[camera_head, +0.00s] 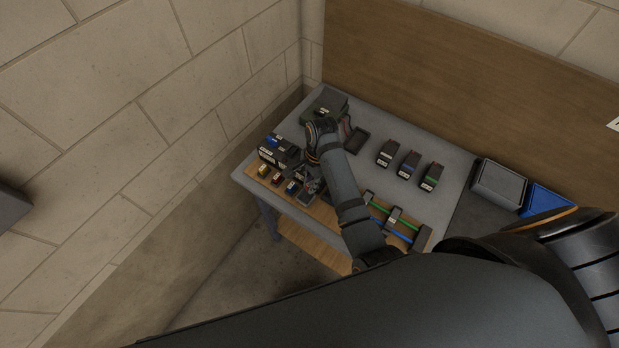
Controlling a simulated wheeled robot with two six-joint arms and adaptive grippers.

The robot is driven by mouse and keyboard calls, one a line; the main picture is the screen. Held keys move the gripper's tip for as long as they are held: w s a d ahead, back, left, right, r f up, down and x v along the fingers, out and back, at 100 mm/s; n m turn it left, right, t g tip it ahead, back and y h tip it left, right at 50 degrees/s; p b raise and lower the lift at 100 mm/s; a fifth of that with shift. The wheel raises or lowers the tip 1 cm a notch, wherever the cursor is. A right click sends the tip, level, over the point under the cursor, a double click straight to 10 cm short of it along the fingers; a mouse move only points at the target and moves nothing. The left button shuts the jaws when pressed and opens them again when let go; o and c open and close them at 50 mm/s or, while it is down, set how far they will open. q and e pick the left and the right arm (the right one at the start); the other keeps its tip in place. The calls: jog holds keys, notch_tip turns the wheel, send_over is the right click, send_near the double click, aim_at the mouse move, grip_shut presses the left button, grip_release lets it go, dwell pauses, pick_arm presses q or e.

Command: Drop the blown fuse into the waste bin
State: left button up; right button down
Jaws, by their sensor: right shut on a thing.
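My right gripper (314,186) is low over the front left part of the grey table (255,178), pointing down. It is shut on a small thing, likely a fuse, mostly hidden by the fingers. Beside it on the left is a row of small fuse-like blocks with coloured tops: yellow (263,171), red (277,180) and blue (292,187). A grey open bin (499,184) and a blue bin (547,199) stand at the table's right end. I cannot tell from their looks which is the waste bin. My left gripper is out of view.
Dark boxes (279,150) stand behind the row. Three labelled modules (409,164) stand mid-table. A rail with green and blue wires (395,217) lies at the front. A dark tray (356,140) lies behind my forearm. The surface around the modules is clear.

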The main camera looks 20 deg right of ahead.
jog(key=c, duration=1.6)
grip_release()
jog(key=shift+s+r, duration=0.1)
jog(key=shift+s, duration=0.1)
jog(key=shift+c, duration=0.2)
jog(key=shift+o, duration=1.3)
jog(key=shift+w+d, duration=0.1)
jog(key=shift+o, duration=0.4)
jog(key=shift+w, duration=0.2)
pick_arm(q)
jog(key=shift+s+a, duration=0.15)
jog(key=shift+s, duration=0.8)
pick_arm(e)
jog(key=r, duration=0.4)
jog(key=d+r, duration=0.1)
jog(key=r, duration=0.2)
jog(key=shift+w+r, duration=0.1)
jog(key=shift+w, duration=0.05)
